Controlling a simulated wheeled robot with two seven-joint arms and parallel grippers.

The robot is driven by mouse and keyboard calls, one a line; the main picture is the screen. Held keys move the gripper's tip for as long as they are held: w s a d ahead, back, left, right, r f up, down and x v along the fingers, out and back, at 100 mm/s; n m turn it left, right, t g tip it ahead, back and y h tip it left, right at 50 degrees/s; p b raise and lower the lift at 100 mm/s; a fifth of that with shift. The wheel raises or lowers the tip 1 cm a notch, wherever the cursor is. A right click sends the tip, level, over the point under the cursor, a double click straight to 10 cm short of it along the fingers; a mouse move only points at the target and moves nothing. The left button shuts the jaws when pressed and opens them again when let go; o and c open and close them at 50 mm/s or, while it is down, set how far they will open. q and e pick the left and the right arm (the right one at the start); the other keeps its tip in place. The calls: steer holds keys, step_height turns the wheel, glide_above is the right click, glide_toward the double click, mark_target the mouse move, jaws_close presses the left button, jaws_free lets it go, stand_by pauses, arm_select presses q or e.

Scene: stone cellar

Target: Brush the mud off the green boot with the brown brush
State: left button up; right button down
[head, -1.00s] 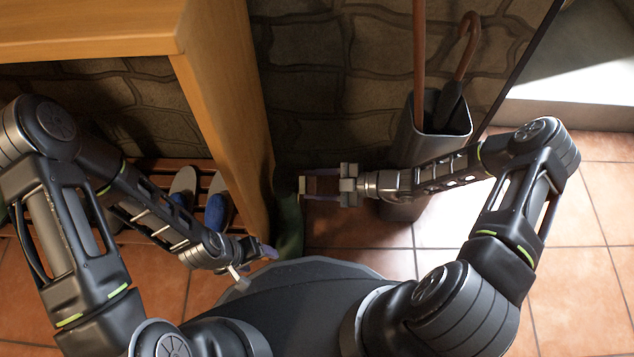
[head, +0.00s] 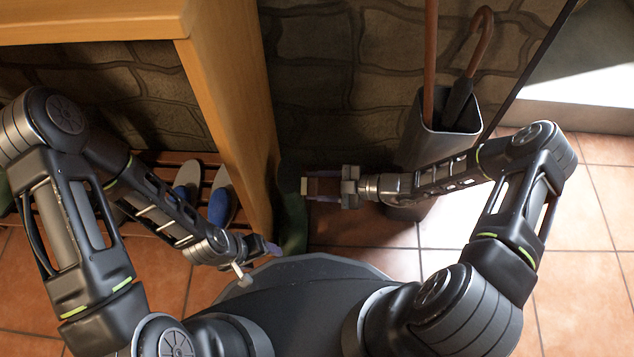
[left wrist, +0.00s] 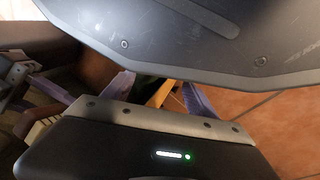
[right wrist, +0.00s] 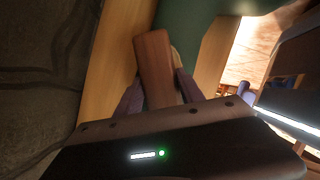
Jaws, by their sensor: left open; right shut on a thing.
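The green boot (head: 293,228) stands in shadow beside the wooden cabinet's side panel, partly hidden behind my body's edge. Its green surface fills the top of the right wrist view (right wrist: 190,25). My right gripper (head: 318,187) is shut on the brown brush (right wrist: 155,62), whose pale bristles (head: 304,187) face the boot's upper part. Whether they touch it I cannot tell. My left gripper (head: 268,248) is open, low on the boot's left side, and its fingers (left wrist: 155,92) show apart in the left wrist view. I cannot make out mud on the boot.
The wooden cabinet (head: 225,100) rises close on the left. Blue-and-grey slippers (head: 220,203) lie on a slatted rack beneath it. A dark umbrella stand (head: 425,135) with an umbrella (head: 482,45) stands behind my right forearm. A stone wall closes the back; tiled floor is open on the right.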

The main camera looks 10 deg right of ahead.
stand_by(0.3)
steer(key=shift+a+f+b, duration=0.15)
steer(key=shift+f+b, duration=0.8)
steer(key=shift+f, duration=0.55)
steer(key=shift+f, duration=0.1)
step_height(320, 180, down, 3)
steer(key=shift+r+b, duration=0.1)
steer(key=shift+b, duration=1)
step_height(320, 180, up, 3)
steer(key=shift+f+p, duration=0.2)
steer(key=shift+p, duration=1)
steer(key=shift+a+r, duration=0.1)
steer(key=shift+r, duration=0.15)
